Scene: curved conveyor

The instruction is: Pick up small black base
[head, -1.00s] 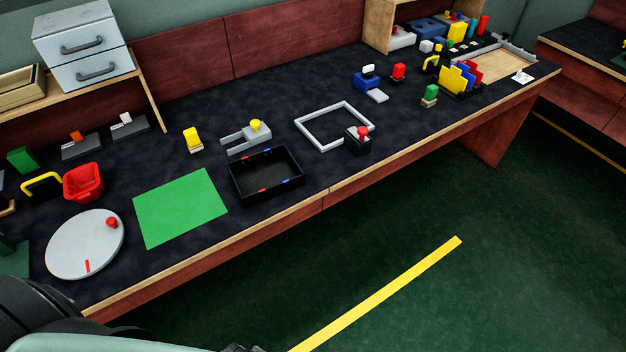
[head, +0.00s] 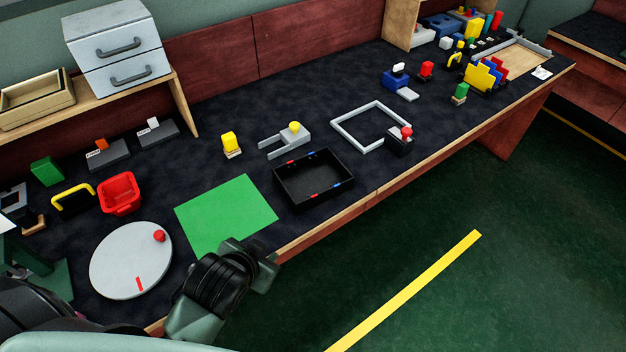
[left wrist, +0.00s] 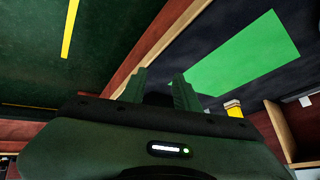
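A small black base (head: 398,147) with a red knob on top stands at the right corner of a grey square frame (head: 350,137), near the table's front edge. It is the likeliest match for the small black base; other small dark-based pieces stand further back. My left gripper (head: 262,256) is over the table's front edge, beside the green mat (head: 228,212) and well left of the black base. In the left wrist view its two fingers (left wrist: 160,88) stand apart with nothing seen between them. My right gripper is not in view.
A black tray (head: 314,196) lies between the green mat and the grey frame. A round white disc (head: 130,268), a red bin (head: 119,192) and a yellow block (head: 230,141) are on the left part.

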